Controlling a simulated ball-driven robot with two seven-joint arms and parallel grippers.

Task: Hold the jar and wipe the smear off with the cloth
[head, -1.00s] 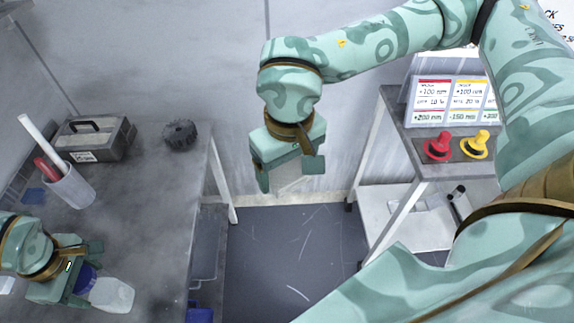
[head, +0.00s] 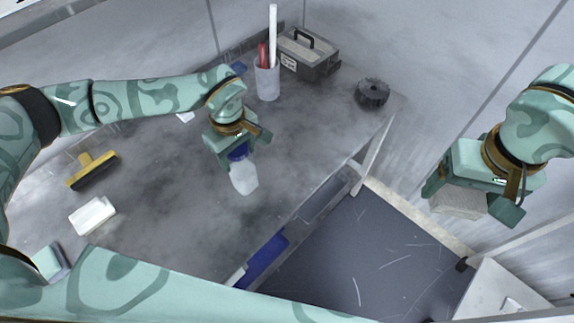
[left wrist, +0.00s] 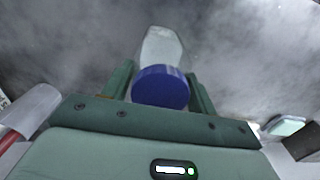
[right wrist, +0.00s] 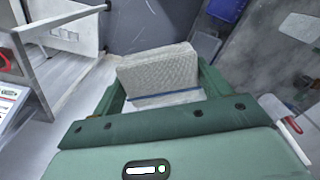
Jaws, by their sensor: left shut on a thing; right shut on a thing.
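The jar (head: 244,177) is pale and translucent with a blue lid, over the grey table. My left gripper (head: 232,160) is shut on the jar near its lid; the left wrist view shows the blue lid (left wrist: 160,87) between the fingers and the jar body (left wrist: 161,46) beyond. I cannot make out a smear on the visible side. My right gripper (head: 472,202) is shut on the folded, whitish woven cloth (head: 459,201), off the table at the right. The cloth (right wrist: 158,72) also shows between the fingers in the right wrist view. Jar and cloth are well apart.
On the table (head: 160,215) are a yellow-handled brush (head: 92,170), a white block (head: 92,215), a pen cup (head: 267,80), a grey toolbox (head: 308,53) and a black knobbed disc (head: 372,93). The table edge and open floor (head: 370,260) lie between the grippers.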

